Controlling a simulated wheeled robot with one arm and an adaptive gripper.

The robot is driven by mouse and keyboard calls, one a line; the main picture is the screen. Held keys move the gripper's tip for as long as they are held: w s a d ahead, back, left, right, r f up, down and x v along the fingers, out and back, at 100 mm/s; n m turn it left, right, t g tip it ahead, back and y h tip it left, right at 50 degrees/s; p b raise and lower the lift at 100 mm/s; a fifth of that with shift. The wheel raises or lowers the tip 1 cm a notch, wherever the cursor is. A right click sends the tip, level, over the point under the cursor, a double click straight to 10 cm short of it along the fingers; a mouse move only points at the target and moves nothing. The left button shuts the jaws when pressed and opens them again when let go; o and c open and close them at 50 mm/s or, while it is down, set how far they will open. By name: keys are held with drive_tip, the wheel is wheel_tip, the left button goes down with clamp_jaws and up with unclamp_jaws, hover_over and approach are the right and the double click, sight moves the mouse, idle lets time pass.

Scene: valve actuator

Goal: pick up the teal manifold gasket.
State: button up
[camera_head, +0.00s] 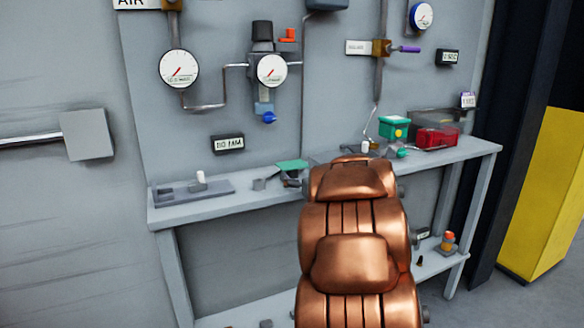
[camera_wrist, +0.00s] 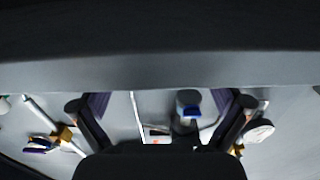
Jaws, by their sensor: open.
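A flat teal piece (camera_head: 292,165), which looks like the manifold gasket, lies near the middle of the grey bench, left of my copper arm. It seems to rest on or beside small grey parts; its outline is too small to tell. My gripper (camera_wrist: 160,104) shows in the wrist view with its two dark fingers spread apart and nothing between them. In the head view my arm hides the gripper. No teal gasket can be made out in the wrist view, which shows blurred panel fittings beyond the fingers.
The grey bench (camera_head: 225,203) runs along a wall panel with gauges (camera_head: 179,69) and pipes. A grey tray (camera_head: 193,193) lies at its left end. A green box (camera_head: 393,127) and a red bin (camera_head: 436,136) stand at right. A yellow cabinet (camera_head: 545,200) stands far right.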

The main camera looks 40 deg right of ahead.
sight(293, 165)
drive_tip(key=shift+r+x, duration=0.2)
drive_tip(key=shift+x, duration=2.35)
drive_tip(key=c, duration=0.7)
drive_tip(key=shift+c, duration=0.2)
drive_tip(key=shift+s+r, duration=0.1)
